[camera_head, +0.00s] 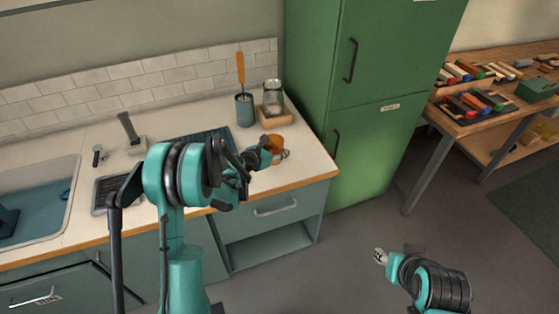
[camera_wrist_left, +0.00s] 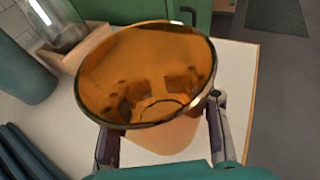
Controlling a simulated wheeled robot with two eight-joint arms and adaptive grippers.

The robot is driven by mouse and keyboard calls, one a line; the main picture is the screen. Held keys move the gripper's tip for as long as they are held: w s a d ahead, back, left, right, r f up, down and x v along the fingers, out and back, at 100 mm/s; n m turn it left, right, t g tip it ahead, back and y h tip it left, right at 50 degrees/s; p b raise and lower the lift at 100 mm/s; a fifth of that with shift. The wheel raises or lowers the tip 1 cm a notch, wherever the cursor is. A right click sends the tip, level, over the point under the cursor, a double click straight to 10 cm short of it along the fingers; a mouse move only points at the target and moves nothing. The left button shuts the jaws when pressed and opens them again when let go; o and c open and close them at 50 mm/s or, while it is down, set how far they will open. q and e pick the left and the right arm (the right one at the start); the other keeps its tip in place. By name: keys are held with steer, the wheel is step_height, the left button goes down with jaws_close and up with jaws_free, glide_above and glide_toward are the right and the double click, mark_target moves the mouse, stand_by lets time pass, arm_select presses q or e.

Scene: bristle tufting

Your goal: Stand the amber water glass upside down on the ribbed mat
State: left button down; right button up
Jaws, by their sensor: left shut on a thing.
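The amber water glass (camera_head: 275,144) is at the right end of the counter, right of the ribbed mat. My left gripper (camera_head: 272,155) is shut on it. In the left wrist view the amber glass (camera_wrist_left: 150,75) sits between the fingers of my left gripper (camera_wrist_left: 163,140), its wide mouth facing the camera. I cannot tell whether its base touches the counter. The dark blue ribbed mat (camera_head: 203,137) lies left of it, partly hidden by my left arm. Its ribs show in the left wrist view (camera_wrist_left: 20,152). My right gripper (camera_head: 380,256) is over the floor, too small to read.
A blue-grey cup with an orange-handled tool (camera_head: 244,110) and a clear jar (camera_head: 273,95) on a wooden tray (camera_head: 270,120) stand behind the glass. A sink (camera_head: 40,200) and a tap (camera_head: 128,130) are left. A green fridge (camera_head: 370,90) borders the counter on the right.

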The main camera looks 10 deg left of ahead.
arm_select(q)
steer(key=shift+w+a+f, duration=0.1)
steer(key=shift+w+f, duration=0.1)
steer(key=shift+w, duration=0.05)
step_height(320, 180, down, 4)
steer(key=shift+b, duration=1.15)
steer(key=shift+r, duration=0.1)
steer(key=c, duration=0.7)
jaws_free()
steer(key=shift+c, duration=0.2)
